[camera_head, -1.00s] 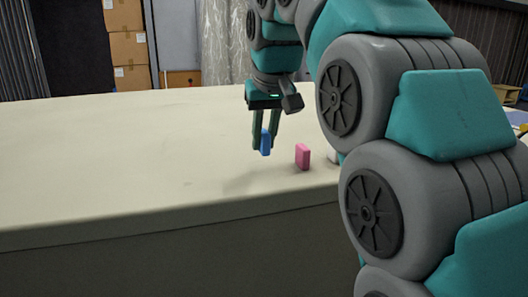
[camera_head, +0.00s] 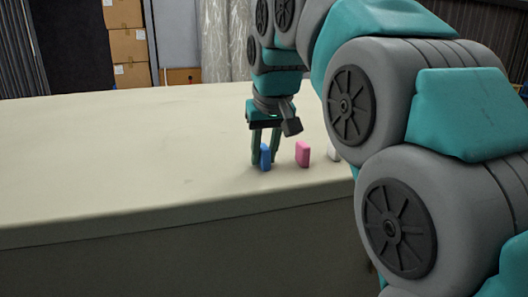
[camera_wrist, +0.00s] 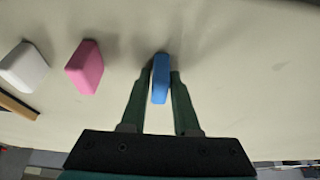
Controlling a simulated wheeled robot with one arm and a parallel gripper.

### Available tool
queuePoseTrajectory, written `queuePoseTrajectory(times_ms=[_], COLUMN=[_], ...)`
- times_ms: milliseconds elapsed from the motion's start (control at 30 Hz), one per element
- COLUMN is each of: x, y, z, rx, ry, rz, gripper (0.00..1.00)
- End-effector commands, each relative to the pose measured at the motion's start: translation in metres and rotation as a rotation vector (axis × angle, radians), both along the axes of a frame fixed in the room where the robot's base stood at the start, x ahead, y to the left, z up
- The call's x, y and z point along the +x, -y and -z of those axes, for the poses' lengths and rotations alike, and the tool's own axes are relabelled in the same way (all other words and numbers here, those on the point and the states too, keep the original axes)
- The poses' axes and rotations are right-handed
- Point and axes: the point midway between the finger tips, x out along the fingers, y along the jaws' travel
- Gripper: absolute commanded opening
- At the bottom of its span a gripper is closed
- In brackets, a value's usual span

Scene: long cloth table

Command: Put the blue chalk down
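The blue chalk (camera_head: 265,158) is a small upright block near the table's front edge, left of the pink chalk. My gripper (camera_head: 265,160) points down with its two green fingers on either side of the blue chalk. In the wrist view, the blue chalk (camera_wrist: 160,80) sits between the fingertips (camera_wrist: 161,76), and the gripper looks shut on it. Its lower end is at or very near the tabletop; I cannot tell whether it touches.
A pink chalk (camera_head: 302,154) stands just right of the blue one. The cloth table (camera_head: 120,150) is clear to the left.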

Motion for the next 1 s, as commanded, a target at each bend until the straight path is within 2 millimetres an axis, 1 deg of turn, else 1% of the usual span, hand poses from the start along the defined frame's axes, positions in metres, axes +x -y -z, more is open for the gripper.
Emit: queuePoseTrajectory(times_ms=[33, 167, 400, 567, 667, 900, 1000], x=[0.000, 0.000, 0.000, -0.001, -0.005, -0.016, -0.020], y=[0.000, 0.000, 0.000, 0.000, 0.002, 0.005, 0.006], z=[0.000, 0.000, -0.001, -0.007, -0.016, -0.046, -0.056], rx=[0.000, 0.000, 0.000, 0.000, 0.000, 0.001, 0.000], ry=[0.000, 0.000, -0.001, -0.001, -0.001, 0.003, 0.001], rz=[0.000, 0.000, 0.000, 0.000, 0.000, 0.000, 0.000], gripper=[0.36, 0.51, 0.52, 0.52, 0.52, 0.52, 0.52])
